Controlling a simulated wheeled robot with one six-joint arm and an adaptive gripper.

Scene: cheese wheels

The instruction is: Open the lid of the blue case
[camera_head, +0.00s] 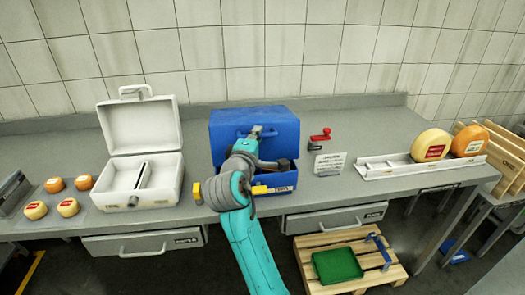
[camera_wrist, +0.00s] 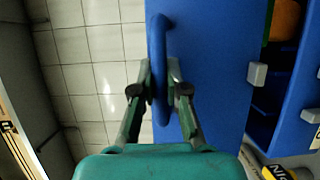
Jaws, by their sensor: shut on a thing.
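The blue case (camera_head: 283,181) stands on the grey counter behind my arm. Its blue lid (camera_head: 283,128) is raised and stands partly or fully upright; the exact angle is hard to tell. In the wrist view the lid (camera_wrist: 215,60) is a broad blue panel, with the open case body (camera_wrist: 290,110) at the right. My gripper (camera_head: 258,132) is at the lid's handle. In the wrist view my gripper (camera_wrist: 160,88) has its two fingers on either side of the blue handle (camera_wrist: 158,30), shut on it. My arm hides part of the case front.
An open white case (camera_head: 140,170) stands left of the blue one, with small cheeses (camera_head: 68,207) beyond it. A red-handled tool (camera_head: 320,135) and a sign (camera_head: 330,163) stand right. An orange thing (camera_wrist: 286,18) shows inside the case.

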